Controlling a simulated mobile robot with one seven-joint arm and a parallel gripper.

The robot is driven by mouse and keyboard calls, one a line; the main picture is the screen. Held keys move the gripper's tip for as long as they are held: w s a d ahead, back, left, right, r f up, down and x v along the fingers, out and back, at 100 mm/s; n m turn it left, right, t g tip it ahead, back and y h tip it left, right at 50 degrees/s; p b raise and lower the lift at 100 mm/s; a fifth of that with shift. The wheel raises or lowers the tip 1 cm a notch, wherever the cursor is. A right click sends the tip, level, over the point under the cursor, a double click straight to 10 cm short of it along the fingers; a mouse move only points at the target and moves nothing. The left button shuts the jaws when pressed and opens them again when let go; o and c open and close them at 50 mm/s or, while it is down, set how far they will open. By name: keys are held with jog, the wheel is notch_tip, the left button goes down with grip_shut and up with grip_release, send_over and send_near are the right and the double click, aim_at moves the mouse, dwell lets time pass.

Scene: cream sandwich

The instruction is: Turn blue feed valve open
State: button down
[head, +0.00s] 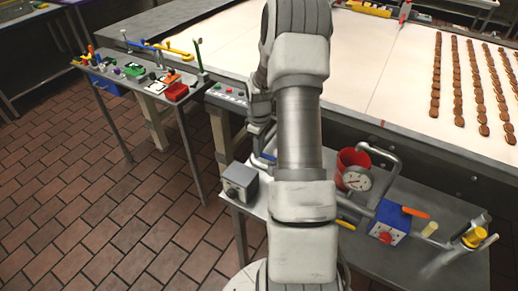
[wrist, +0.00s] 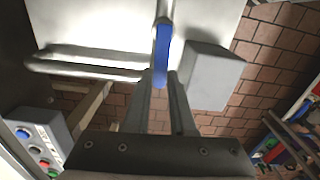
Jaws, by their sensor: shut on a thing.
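The blue feed valve handle (wrist: 162,50) shows in the wrist view as a narrow upright blue lever beside a metal pipe (wrist: 85,65). My gripper (wrist: 160,80) is shut on the lower end of this blue lever, with a finger on each side. In the head view a bit of blue (head: 268,156) shows beside my arm, low over the grey side table. My arm hides most of the valve and the fingertips there.
A grey box (head: 239,183) stands close by on the table; it also shows in the wrist view (wrist: 213,75). A button panel (wrist: 40,140) is at lower left there. A red bucket (head: 354,165), gauge (head: 356,178) and blue box (head: 389,222) stand right of my arm.

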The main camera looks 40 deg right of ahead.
jog(key=c, duration=0.8)
grip_release()
jog(key=shift+o, duration=0.2)
jog(key=shift+r, duration=0.1)
notch_tip(320, 180, up, 17)
jog(key=shift+r, duration=0.15)
